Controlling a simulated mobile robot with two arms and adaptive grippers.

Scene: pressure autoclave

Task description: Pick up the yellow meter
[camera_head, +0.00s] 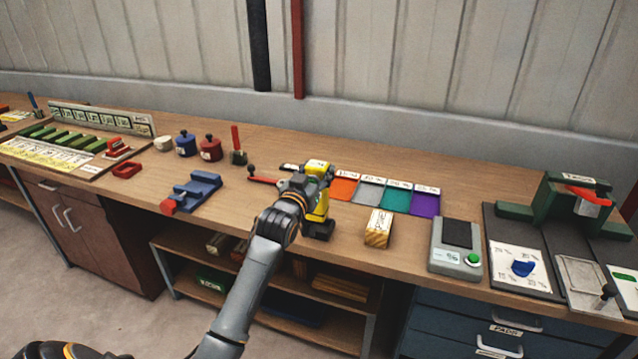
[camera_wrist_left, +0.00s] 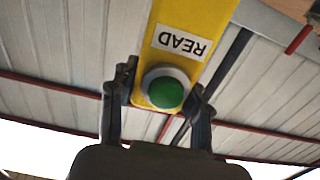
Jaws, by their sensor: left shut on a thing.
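The yellow meter (camera_head: 318,205) is in my left gripper, above the workbench in the head view. Its body runs down to a dark lower end, and part of it is hidden behind my gripper. My left gripper (camera_head: 308,186) is shut on it. In the left wrist view, the two dark fingers (camera_wrist_left: 158,105) stand on either side of the yellow meter (camera_wrist_left: 190,25). A green round button (camera_wrist_left: 165,92) in a grey ring and a label "READ" show on it. The head view does not show clearly whether the meter touches the bench. My right gripper is not in view.
Coloured mats (camera_head: 398,196) lie behind and right of the meter. A wooden block (camera_head: 378,230) stands close on its right, with a grey scale-like device (camera_head: 455,247) beyond. A blue vise-like tool (camera_head: 192,192) and a red-handled tool (camera_head: 264,180) are on the left.

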